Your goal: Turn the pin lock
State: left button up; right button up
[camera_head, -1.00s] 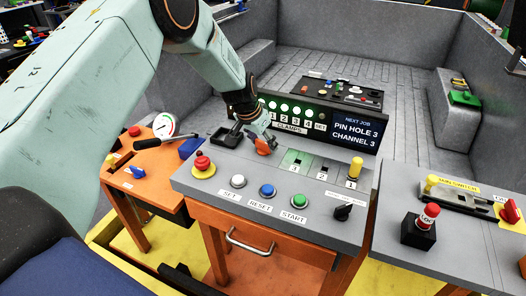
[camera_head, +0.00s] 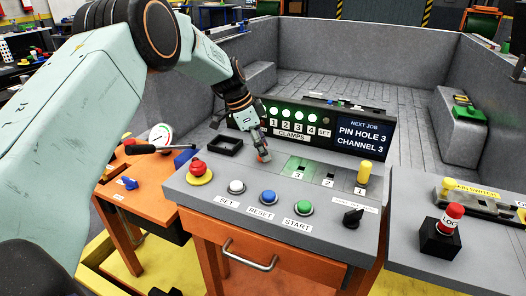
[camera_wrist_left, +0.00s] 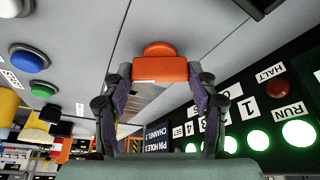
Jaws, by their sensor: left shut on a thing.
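An orange knob (camera_wrist_left: 160,68) with a flat bar and a rounded top sits between my left fingers in the left wrist view. In the head view my left gripper (camera_head: 262,155) reaches down to the grey console (camera_head: 322,228), left of the slot marked 3, and largely hides the knob. The gripper is shut on the knob; its two dark fingers also show in the left wrist view (camera_wrist_left: 160,88). No label on the knob is readable. A yellow pin (camera_head: 364,172) stands upright at slot 1. My right gripper is not in view.
The display (camera_head: 357,140) reads PIN HOLE 3, CHANNEL 3, beside lit green clamp lamps. A red button (camera_head: 198,168), white, blue and green buttons and a black switch (camera_head: 352,217) line the console.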

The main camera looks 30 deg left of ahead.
pick_arm(q)
jog(key=m+g, duration=0.1)
jog(key=m, duration=0.1)
jog(key=m+g, duration=0.1)
jog(key=m, duration=0.2)
jog(key=shift+w+a+m+h, duration=0.1)
jog(key=shift+a+m+h, duration=0.05)
jog(key=shift+m+h, duration=0.2)
jog(key=shift+m, duration=0.25)
dwell(0.3)
jog(key=o, duration=1.1)
jog(key=shift+o, duration=0.2)
jog(key=v, duration=0.7)
jog(key=shift+r, duration=0.2)
